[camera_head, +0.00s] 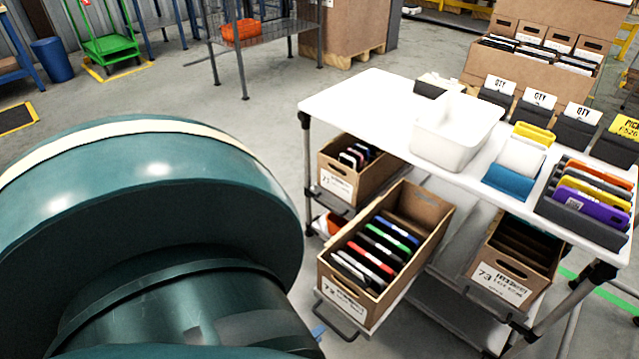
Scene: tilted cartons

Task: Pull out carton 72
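Carton 72 (420,212) is a brown cardboard box on the cart's lower level. It tilts towards me and juts out in front of the white table top, between carton 71 (336,187) and carton 73 (530,262). Its label is small, but the number looks like 72. Several thin cases in black, red, green, blue and grey stand in it. A dark handle (345,330) shows below its front. My large teal arm fills the lower left and hides most of my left gripper. A small blue piece by the arm's edge may be its tip; I cannot tell its opening. My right gripper is not in view.
The white table top (365,100) carries a white bin (455,130), upright dark holders and coloured cases (590,190). A cart leg (308,170) stands left of the cartons. Open grey floor lies behind the arm; a green trolley (105,45) is far back.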

